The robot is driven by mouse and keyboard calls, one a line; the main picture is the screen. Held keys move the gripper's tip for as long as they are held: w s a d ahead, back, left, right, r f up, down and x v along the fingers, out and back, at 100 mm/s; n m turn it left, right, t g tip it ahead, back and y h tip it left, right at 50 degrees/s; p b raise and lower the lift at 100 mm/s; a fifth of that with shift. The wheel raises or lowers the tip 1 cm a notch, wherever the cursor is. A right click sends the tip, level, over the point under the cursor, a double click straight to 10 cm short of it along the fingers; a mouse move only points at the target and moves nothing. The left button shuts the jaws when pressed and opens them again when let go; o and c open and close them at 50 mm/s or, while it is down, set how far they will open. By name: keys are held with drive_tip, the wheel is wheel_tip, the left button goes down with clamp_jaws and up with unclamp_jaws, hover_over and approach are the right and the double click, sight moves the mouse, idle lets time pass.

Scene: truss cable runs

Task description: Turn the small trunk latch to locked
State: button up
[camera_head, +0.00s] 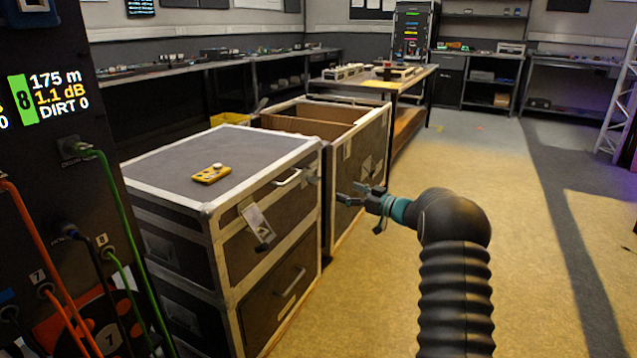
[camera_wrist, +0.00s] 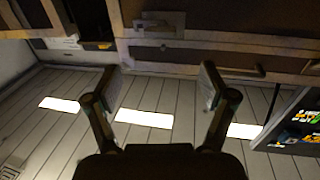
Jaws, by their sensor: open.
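The closed grey trunk (camera_head: 190,165) with pale metal edges stands at the left in the head view, likely the small trunk. In the wrist view my fingers (camera_wrist: 160,82) are spread with nothing between. A metal plate with a small lever (camera_wrist: 160,24) shows beyond them on a dark panel; its setting is unclear.
A larger open-topped trunk (camera_head: 372,140) stands just behind the closed one. A yellow device (camera_head: 211,174) lies on the closed trunk. A dark cable rack (camera_head: 60,200) stands close at left. A workbench (camera_head: 410,82) is behind; the floor at right (camera_head: 525,200) is clear.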

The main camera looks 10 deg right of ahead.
sight(318, 180)
drive_tip(key=x, duration=1.2)
drive_tip(key=shift+w+a+p, duration=0.15)
drive_tip(key=shift+w+p, duration=0.05)
drive_tip(key=shift+p, duration=0.2)
drive_tip(key=c, duration=1.2)
